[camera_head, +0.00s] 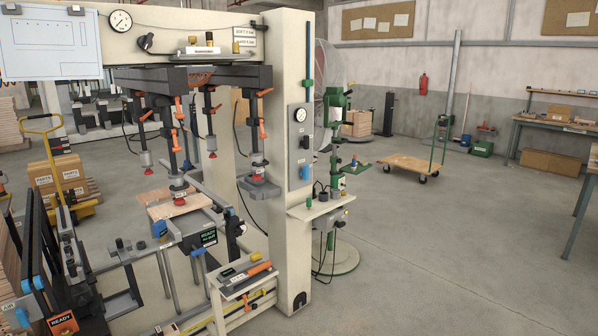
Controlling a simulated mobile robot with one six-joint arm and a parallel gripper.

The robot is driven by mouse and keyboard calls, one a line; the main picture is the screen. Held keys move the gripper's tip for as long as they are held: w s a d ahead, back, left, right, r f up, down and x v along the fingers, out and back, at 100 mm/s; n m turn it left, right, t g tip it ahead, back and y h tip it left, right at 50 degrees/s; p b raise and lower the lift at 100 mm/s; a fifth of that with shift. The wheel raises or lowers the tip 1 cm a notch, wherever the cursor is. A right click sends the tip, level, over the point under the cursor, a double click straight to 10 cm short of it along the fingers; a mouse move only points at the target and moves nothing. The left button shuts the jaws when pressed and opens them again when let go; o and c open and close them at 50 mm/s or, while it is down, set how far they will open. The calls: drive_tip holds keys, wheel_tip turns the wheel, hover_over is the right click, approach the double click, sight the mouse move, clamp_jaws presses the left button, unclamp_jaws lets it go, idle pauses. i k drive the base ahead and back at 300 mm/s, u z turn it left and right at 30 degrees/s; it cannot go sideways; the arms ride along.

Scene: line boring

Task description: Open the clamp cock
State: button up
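The line boring machine is a cream frame with an upper beam (175,28) and a thick right column (290,90). A small black lever valve (145,42), perhaps the clamp cock, sits on the beam just below a round pressure gauge (121,20). A small orange handle (192,40) shows further right on the beam. I cannot read a label that tells which is the clamp cock, nor its position. Several clamps with orange levers and red feet hang under the beam; one (177,190) is above a wooden board (172,205). My gripper is not in view.
A control box (300,145) with a gauge is on the column. A low tool shelf (245,280) stands in front. A yellow pallet jack (55,165) and black rails (45,260) are at left. A wooden trolley (405,165) stands behind; the floor at right is clear.

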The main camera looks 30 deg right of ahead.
sight(305, 173)
drive_tip(key=i, duration=0.9)
drive_tip(key=z, duration=0.05)
